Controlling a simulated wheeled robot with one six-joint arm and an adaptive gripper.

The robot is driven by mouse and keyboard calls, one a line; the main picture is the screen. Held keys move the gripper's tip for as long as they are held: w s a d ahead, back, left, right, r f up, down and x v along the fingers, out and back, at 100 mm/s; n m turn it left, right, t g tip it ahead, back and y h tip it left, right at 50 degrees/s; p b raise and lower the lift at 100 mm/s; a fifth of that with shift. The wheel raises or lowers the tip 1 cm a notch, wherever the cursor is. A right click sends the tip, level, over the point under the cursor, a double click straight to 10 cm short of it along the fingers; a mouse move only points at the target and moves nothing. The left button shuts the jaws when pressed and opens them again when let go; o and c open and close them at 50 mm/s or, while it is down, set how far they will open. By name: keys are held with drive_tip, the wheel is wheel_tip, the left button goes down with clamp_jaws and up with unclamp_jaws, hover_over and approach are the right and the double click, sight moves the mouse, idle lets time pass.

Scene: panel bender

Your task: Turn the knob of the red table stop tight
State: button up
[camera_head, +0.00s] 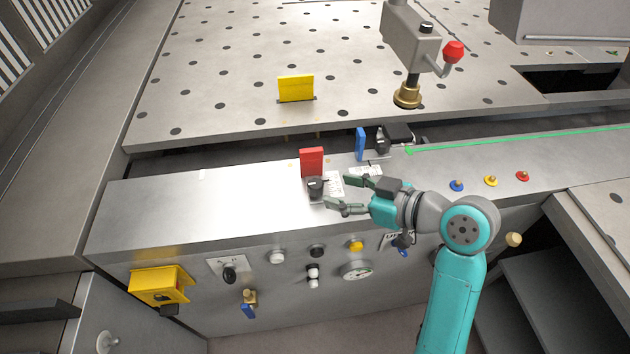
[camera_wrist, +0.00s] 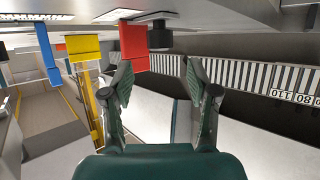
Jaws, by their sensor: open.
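The red table stop (camera_head: 312,160) stands upright on the grey front ledge of the machine. Its black knob (camera_head: 316,187) sits at the foot of the stop on the near side. In the wrist view the red stop (camera_wrist: 133,46) is at upper middle with the dark knob (camera_wrist: 160,36) beside it. My gripper (camera_head: 340,192) is open and empty, to the right of the knob and pointing at it. In the wrist view my gripper (camera_wrist: 158,66) has its fingers spread, with the knob beyond the tips, between their lines. I see no contact with the knob.
A blue stop (camera_head: 360,144) with a black knob (camera_head: 394,137) stands right of the red one. A yellow stop (camera_head: 296,88) stands on the perforated table (camera_head: 220,70). A clamp with a red-tipped lever (camera_head: 453,51) hangs above. The ledge left of the red stop is clear.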

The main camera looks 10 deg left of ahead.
sight(318, 185)
drive_tip(key=x, duration=0.7)
drive_tip(key=shift+a, duration=0.2)
drive_tip(key=shift+f, duration=0.1)
clamp_jaws()
